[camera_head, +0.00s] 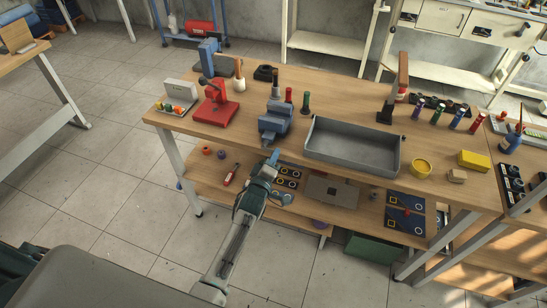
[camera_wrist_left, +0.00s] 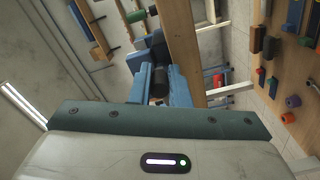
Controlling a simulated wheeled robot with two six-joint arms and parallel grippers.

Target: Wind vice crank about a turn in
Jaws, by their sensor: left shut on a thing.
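The blue-grey vice (camera_head: 275,122) stands at the front edge of the wooden workbench, left of the grey tray. My left arm reaches up from below, and my left gripper (camera_head: 272,158) is at the vice's front, just off the bench edge. In the left wrist view the blue fingers of my left gripper (camera_wrist_left: 161,88) are shut on a dark cylindrical piece (camera_wrist_left: 159,84), which looks like the crank's handle. The dark blue vice body (camera_wrist_left: 150,50) shows beyond it. The rest of the crank is hidden by the fingers. My right gripper is in neither view.
The workbench (camera_head: 340,90) holds a grey tray (camera_head: 352,152) right of the vice and a red press (camera_head: 214,105) to the left. Dark and green upright tools (camera_head: 306,102) stand close behind the vice. A lower shelf (camera_head: 260,200) lies beneath my left gripper.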

